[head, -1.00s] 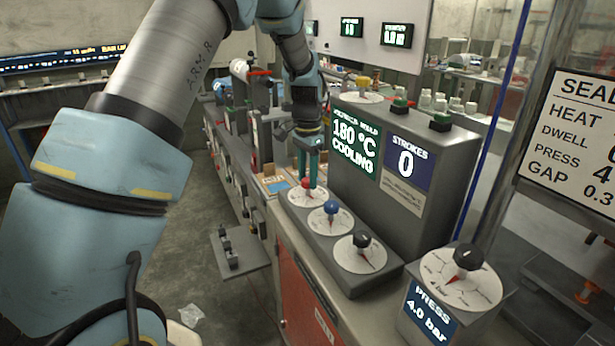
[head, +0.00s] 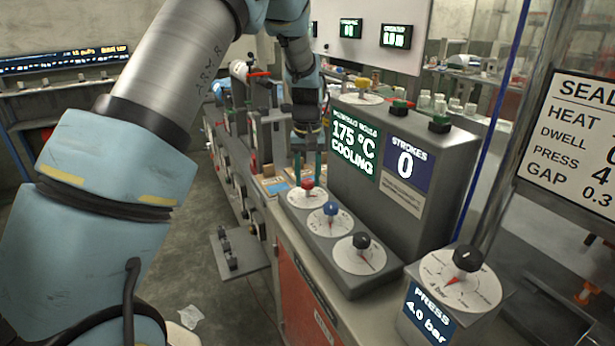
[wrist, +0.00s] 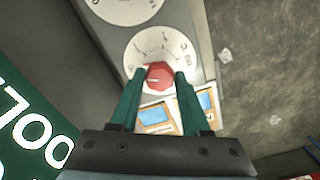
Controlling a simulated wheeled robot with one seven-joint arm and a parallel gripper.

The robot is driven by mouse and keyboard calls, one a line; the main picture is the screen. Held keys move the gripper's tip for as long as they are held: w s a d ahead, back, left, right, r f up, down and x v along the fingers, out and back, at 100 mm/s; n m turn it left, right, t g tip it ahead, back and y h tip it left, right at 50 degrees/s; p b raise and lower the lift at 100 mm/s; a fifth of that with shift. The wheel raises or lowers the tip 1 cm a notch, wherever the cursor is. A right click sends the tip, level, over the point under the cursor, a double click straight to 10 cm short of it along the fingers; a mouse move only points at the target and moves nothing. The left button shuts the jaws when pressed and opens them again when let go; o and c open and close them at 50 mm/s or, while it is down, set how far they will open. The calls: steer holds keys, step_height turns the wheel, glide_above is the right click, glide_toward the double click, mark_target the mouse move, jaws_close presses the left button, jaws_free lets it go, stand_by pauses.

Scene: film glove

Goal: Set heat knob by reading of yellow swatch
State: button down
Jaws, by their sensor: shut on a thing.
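The red knob (head: 307,184) sits on the farthest of three white dials on the grey panel; I take it as the heat knob. My gripper (head: 308,177) points down and is shut on it. In the wrist view, the green fingers (wrist: 160,78) stand on both sides of the red knob (wrist: 158,75), on its dial (wrist: 160,48). The dial's fine marks are too small to read. The green display (head: 354,147) reads 175 °C, COOLING. I see no clear yellow swatch.
A blue knob (head: 330,208) and a black knob (head: 361,240) stand nearer on the same panel. The STROKES display (head: 407,163) reads 0. The PRESS box (head: 428,312) reads 4.0 bar. A sign (head: 575,140) lists HEAT, DWELL, PRESS and GAP, its right side cut off.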

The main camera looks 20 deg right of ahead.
mark_target(308, 181)
steer(key=n, duration=0.5)
steer(key=shift+p, duration=0.35)
steer(key=shift+n, duration=0.3)
steer(key=shift+c, duration=1.9)
jaws_free()
step_height(308, 181, up, 11)
steer(key=b, duration=0.2)
steer(key=shift+b, duration=0.4)
steer(key=shift+f, duration=0.15)
